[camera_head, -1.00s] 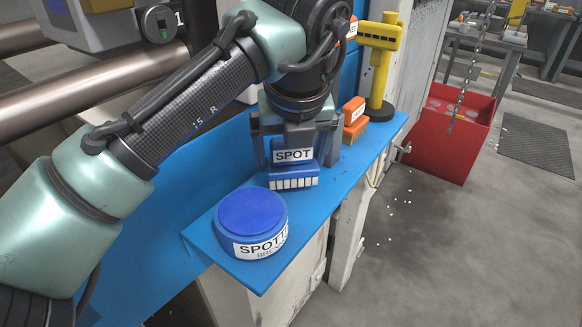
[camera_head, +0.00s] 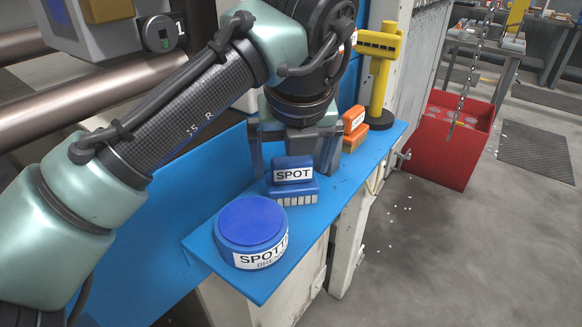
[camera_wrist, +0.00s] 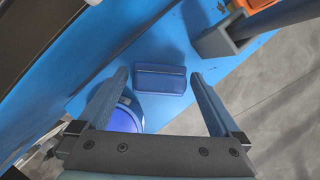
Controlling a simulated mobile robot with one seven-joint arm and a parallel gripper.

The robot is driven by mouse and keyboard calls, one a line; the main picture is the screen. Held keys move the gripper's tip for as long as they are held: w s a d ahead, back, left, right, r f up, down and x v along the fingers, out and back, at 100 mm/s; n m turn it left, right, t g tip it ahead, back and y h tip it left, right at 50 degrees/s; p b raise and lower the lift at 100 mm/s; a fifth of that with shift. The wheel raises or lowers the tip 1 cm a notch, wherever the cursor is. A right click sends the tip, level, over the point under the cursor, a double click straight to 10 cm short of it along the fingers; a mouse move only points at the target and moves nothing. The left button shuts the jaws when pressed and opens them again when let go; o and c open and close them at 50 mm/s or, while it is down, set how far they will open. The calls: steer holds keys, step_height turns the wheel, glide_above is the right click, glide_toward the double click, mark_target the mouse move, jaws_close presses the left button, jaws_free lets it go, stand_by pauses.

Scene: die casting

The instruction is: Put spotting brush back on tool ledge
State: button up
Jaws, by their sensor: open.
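The spotting brush (camera_head: 293,182) is a blue block labelled SPOT with pale bristles along its lower front edge. It stands on the blue tool ledge (camera_head: 262,283), behind the round blue container. My gripper (camera_head: 294,170) is open, with its fingers on either side of and behind the brush. In the wrist view the brush (camera_wrist: 161,79) shows as a dark blue block beyond and between the fingertips of my open gripper (camera_wrist: 159,74), with gaps on both sides. Nothing is held.
A blue round container (camera_head: 251,232) with a SPOTT label sits at the ledge's near end. An orange brush (camera_head: 354,128) and a yellow tool (camera_head: 380,70) stand farther along the ledge. A red bin (camera_head: 450,140) stands on the floor to the right.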

steer(key=p+v, duration=0.1)
steer(key=v, duration=0.8)
steer(key=shift+p, duration=0.3)
steer(key=w+d+r+n+t+h, duration=0.2)
steer(key=d+r+n+t+h, duration=0.75)
steer(key=d+r, duration=0.5)
step_height(320, 180, up, 5)
steer(key=s+a+n+t+h, duration=0.2)
steer(key=s+n+t, duration=0.15)
steer(key=n, duration=0.35)
steer(key=s+a+r+n+t+y, duration=0.1)
steer(key=s+a+n+t+y, duration=0.3)
steer(key=n, duration=0.5)
steer(key=s+a+r+n+t+y, duration=0.2)
steer(key=s+a+n+t+y, duration=0.3)
steer(key=a+n+t+y, duration=0.1)
steer(key=a+n+y, duration=0.1)
steer(key=a+n, duration=0.1)
steer(key=a, duration=0.1)
steer(key=shift+r+n, duration=0.25)
steer(key=shift+n, duration=0.1)
